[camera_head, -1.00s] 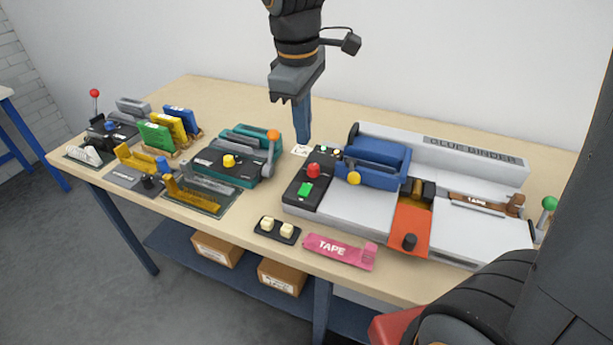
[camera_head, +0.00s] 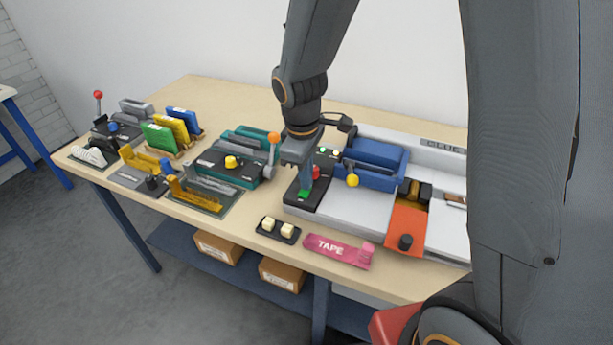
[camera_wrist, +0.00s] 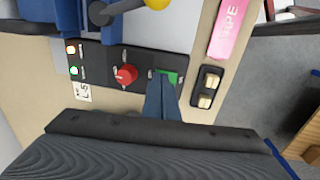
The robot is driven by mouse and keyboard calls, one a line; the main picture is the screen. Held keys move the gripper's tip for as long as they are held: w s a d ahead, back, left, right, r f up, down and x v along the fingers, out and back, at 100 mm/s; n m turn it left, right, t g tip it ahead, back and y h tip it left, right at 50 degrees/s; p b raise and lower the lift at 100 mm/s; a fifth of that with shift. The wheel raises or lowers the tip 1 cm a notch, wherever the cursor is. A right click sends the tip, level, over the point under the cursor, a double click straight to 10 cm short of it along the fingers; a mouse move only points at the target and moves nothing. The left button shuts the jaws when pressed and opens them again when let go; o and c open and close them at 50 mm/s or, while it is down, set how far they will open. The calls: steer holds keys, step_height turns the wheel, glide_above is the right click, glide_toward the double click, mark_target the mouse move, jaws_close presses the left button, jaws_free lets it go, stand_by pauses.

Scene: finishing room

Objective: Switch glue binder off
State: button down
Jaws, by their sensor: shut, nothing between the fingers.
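The glue binder (camera_head: 345,217) is a grey machine on the right of the table, with a blue clamp (camera_head: 375,165) and a black control panel at its left end. The panel (camera_wrist: 98,66) carries a red knob (camera_wrist: 125,75), a green switch (camera_wrist: 170,75) and two small lights (camera_wrist: 72,60), one orange-white and one green, both lit. My gripper (camera_head: 305,184) is shut and empty, pointing down over the panel. In the wrist view its fingertips (camera_wrist: 161,82) overlap the green switch and hide part of it. I cannot tell whether they touch it.
A black block with two cream buttons (camera_head: 278,230) and a pink tape piece (camera_head: 338,250) lie in front of the binder. A teal machine with an orange-topped lever (camera_head: 273,138) stands to the left. My arm hides the binder's right end.

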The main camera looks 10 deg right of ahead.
steer(key=shift+f, duration=0.3)
